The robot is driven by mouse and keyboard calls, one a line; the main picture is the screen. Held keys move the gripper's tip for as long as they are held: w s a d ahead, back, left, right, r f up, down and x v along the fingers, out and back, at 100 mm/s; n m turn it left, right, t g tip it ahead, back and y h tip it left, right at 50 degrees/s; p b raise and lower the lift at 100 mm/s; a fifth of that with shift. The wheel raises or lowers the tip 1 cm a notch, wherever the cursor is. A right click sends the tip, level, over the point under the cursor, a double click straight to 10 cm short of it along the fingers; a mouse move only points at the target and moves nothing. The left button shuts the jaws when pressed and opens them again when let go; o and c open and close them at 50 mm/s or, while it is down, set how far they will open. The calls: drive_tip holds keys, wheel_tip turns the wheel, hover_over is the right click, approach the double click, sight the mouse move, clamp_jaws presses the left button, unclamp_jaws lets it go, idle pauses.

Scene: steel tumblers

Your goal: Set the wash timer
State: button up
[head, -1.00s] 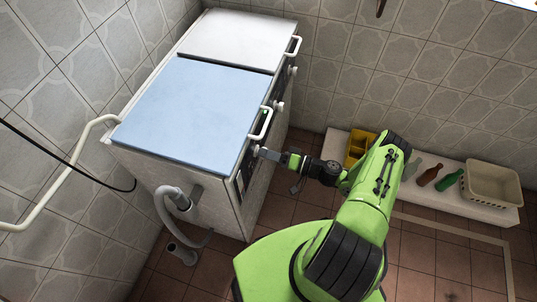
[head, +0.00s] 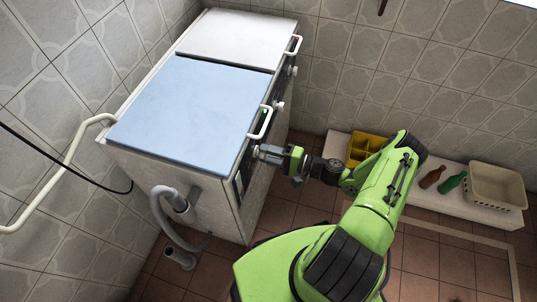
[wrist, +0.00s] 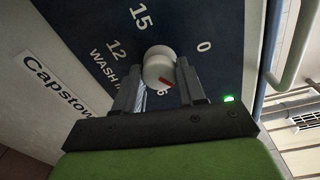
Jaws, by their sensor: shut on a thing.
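The panel shows 0, 12, 15, part of a 6 and the word WASH; other marks are hidden behind my fingers. My gripper (wrist: 160,85) is shut on the knob, one finger on either side. In the head view my gripper (head: 259,152) meets the front of the blue-lidded washing machine (head: 185,110), and the knob there is mostly hidden.
A white handle (head: 262,122) juts out just above my gripper. Further knobs (head: 279,106) sit along the front. A grey hose (head: 165,212) hangs at the machine's side. A low white bench (head: 440,205) holds a yellow crate (head: 366,148), bottles and a cream basket (head: 497,186).

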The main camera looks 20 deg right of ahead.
drive_tip(key=shift+f, duration=0.1)
idle(0.4)
drive_tip(key=o, duration=1.1)
drive_tip(key=shift+c, duration=0.2)
drive_tip(key=p+v, duration=0.1)
drive_tip(key=v, duration=1.4)
drive_tip(key=shift+s+d, duration=0.25)
drive_tip(key=shift+d, duration=0.1)
